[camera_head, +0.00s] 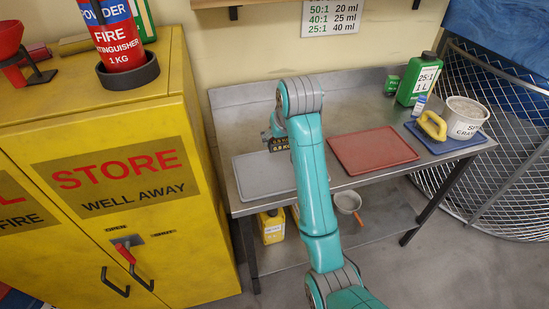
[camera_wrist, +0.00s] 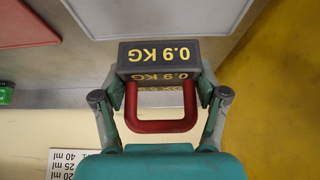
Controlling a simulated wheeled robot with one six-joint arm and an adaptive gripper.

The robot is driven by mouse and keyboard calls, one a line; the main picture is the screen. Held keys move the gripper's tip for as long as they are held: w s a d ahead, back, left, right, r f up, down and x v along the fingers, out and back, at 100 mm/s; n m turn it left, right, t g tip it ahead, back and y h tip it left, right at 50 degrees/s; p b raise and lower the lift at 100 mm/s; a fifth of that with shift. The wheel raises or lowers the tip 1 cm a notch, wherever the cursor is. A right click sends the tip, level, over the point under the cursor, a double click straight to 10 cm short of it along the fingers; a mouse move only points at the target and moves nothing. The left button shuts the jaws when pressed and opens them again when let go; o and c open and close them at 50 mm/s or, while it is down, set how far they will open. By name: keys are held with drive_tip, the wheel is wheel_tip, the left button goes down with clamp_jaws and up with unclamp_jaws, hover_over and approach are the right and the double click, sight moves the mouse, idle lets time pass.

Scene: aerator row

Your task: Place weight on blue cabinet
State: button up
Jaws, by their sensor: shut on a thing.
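The weight is a dark block with yellow "0.9 KG" lettering and a red handle. It shows in the wrist view (camera_wrist: 160,56) and at the back of the bench in the head view (camera_head: 279,145). My gripper (camera_wrist: 160,88) is shut on the weight, with a finger at each side; in the head view my gripper (camera_head: 269,132) is partly hidden behind my arm. The weight is near the back edge of the grey mat (camera_head: 252,176); I cannot tell whether it touches anything below. No blue cabinet is recognisable; the cabinet in view (camera_head: 190,130) is yellow.
The metal bench (camera_head: 340,120) also bears a red mat (camera_head: 372,152), a green bottle (camera_head: 420,78), and a blue mat (camera_head: 462,145) with a white tub (camera_head: 466,116) and a yellow-handled thing (camera_head: 432,125). A fire extinguisher (camera_head: 117,38) stands in a dark holder on the yellow cabinet.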

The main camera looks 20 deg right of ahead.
sight(277, 165)
drive_tip(key=shift+w+f, duration=0.15)
drive_tip(key=shift+w, duration=0.1)
drive_tip(key=shift+f, duration=4.75)
drive_tip(key=o, duration=1.8)
drive_tip(key=shift+f, duration=0.15)
